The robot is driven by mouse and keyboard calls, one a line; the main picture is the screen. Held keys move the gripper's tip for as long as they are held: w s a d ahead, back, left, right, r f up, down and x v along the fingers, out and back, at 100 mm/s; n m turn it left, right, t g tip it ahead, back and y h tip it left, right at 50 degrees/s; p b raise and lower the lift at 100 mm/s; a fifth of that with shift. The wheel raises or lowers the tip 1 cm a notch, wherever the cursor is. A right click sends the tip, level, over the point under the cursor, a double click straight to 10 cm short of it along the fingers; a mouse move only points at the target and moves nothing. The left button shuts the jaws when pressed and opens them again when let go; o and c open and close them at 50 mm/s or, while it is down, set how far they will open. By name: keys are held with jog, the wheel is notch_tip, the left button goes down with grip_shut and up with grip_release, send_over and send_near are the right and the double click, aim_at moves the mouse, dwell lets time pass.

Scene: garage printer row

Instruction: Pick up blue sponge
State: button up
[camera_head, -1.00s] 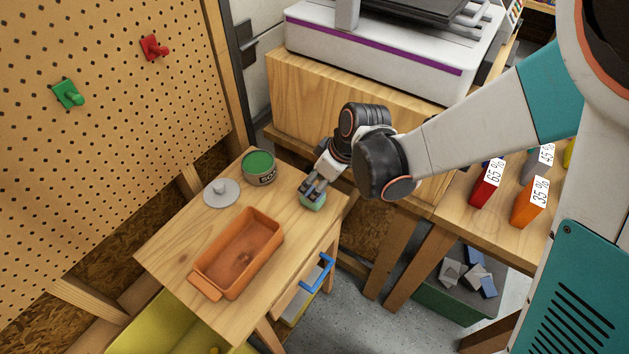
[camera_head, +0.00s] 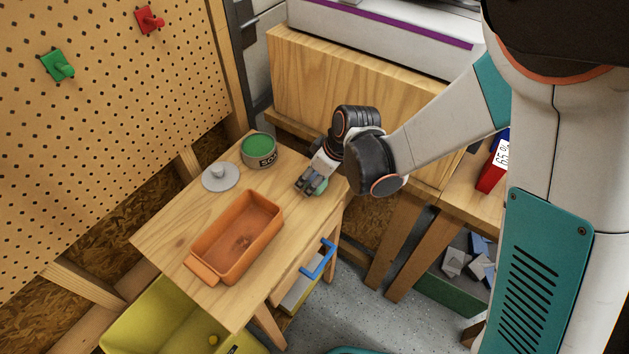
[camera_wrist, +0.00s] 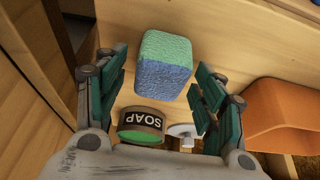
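The sponge (camera_wrist: 163,65), a rounded block with a green layer and a blue layer, lies on the small wooden table. In the head view the sponge (camera_head: 321,188) is a small green patch near the table's right corner, mostly hidden by my gripper (camera_head: 311,184). In the wrist view my gripper (camera_wrist: 162,82) is open, its green-padded fingers on either side of the picture. The sponge appears in the gap between them, with visible space on both sides. I cannot tell how far the fingertips are from it in depth.
A soap tin (camera_head: 259,151), a grey lidlike disc (camera_head: 220,176) and an orange tray (camera_head: 190,262) are on the same wooden table (camera_head: 160,236). A pegboard (camera_head: 110,110) stands at left. A wooden cabinet (camera_head: 340,85) stands behind. A blue drawer handle (camera_head: 318,262) sticks out in front.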

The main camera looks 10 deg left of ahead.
aim_at(315, 176)
jog(key=c, duration=0.8)
notch_tip(315, 176, up, 20)
jog(key=p, duration=0.7)
jog(key=shift+s, duration=0.1)
jog(key=shift+o, duration=0.5)
jog(key=shift+c, duration=0.4)
